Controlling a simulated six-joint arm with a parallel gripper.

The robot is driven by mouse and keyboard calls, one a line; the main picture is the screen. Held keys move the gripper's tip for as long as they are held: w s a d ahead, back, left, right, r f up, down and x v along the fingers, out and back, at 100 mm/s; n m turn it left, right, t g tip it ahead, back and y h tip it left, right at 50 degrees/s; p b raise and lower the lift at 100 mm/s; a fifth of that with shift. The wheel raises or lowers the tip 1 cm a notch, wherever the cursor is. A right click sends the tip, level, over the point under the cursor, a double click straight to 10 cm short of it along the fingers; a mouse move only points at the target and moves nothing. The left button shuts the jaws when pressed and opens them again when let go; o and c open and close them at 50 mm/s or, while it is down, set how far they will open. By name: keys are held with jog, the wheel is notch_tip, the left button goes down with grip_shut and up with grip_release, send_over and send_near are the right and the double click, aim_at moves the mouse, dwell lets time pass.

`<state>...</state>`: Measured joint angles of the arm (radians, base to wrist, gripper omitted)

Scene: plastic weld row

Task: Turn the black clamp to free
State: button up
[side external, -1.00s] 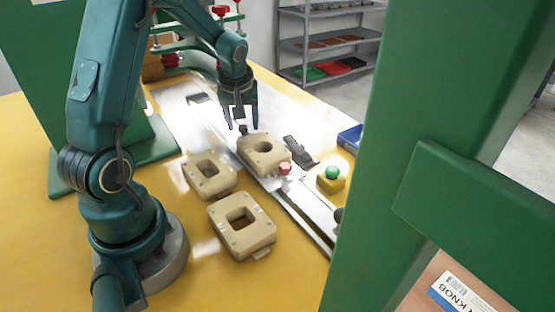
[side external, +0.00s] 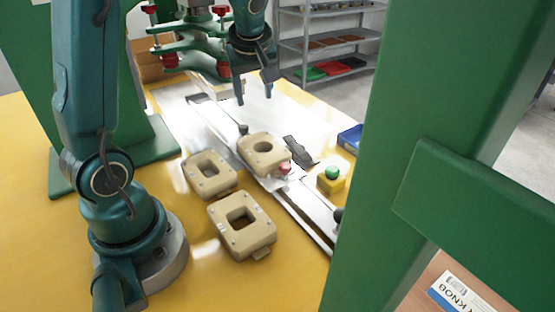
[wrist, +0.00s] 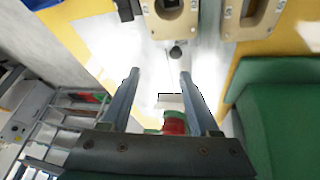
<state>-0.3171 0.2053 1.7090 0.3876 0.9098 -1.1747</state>
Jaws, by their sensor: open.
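A small black knob (side external: 243,128) stands on the rail at that block's far-left end. I cannot tell for sure which of these is the black clamp. The knob also shows in the wrist view (wrist: 176,51), beyond my fingertips, and the dark piece is partly cut off at the top (wrist: 124,9). My gripper (side external: 254,94) is open and empty, raised above the rail and apart from both; its fingers frame bare plate in the wrist view (wrist: 159,76).
A red knob (side external: 285,168) sits at the block's near end. Two more beige blocks (side external: 208,174) (side external: 243,224) lie on the yellow table. A green button on a yellow box (side external: 331,177) and a blue bin (side external: 350,138) are at right. A green frame with red pads (side external: 185,55) stands close behind my gripper.

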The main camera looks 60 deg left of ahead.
jog(key=s+d+r+m+t+h, duration=0.2)
jog(key=s+d+r+m+h, duration=0.1)
jog(key=s+d+m, duration=1)
jog(key=shift+s+d+r+m+t+h, duration=0.25)
jog(key=shift+d+m+h, duration=0.55)
jog(key=shift+d+m, duration=1.25)
jog(key=shift+w+a+m, duration=0.1)
jog(key=shift+a+m, duration=0.15)
